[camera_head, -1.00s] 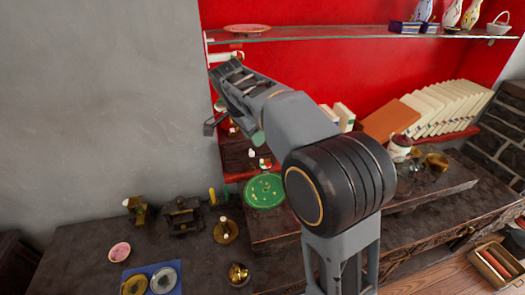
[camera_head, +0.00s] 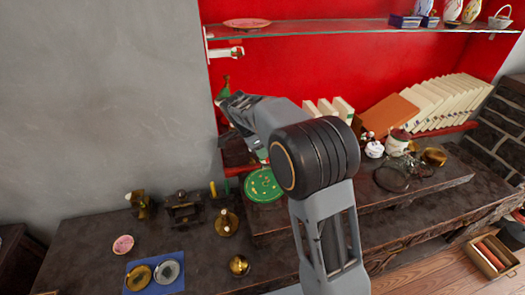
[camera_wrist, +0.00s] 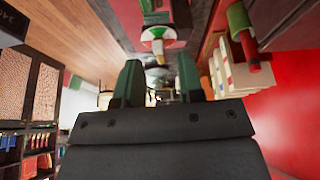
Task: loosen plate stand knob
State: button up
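My gripper (camera_wrist: 159,72) shows two dark green fingers in the wrist view, spread apart with a clear gap and nothing held between them. Just beyond and above the fingertips is a green and white round piece with a tan tip (camera_wrist: 158,40). I cannot tell whether it is the plate stand knob. In the head view my gripper (camera_head: 226,98) is near the left edge of the red alcove, below the glass shelf. A green plate (camera_head: 264,186) stands below it. No stand knob can be made out for certain, and my arm hides part of this area.
The glass shelf (camera_head: 340,30) runs above my arm, with a white bracket piece (camera_head: 225,52) on the wall below its left end. Books (camera_head: 445,103) lean at right. A brass pot (camera_head: 227,222) and a blue tray (camera_head: 154,273) are on the dark counter.

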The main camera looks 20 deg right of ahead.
jog(key=shift+x, duration=0.9)
jog(key=shift+c, duration=0.2)
grip_shut()
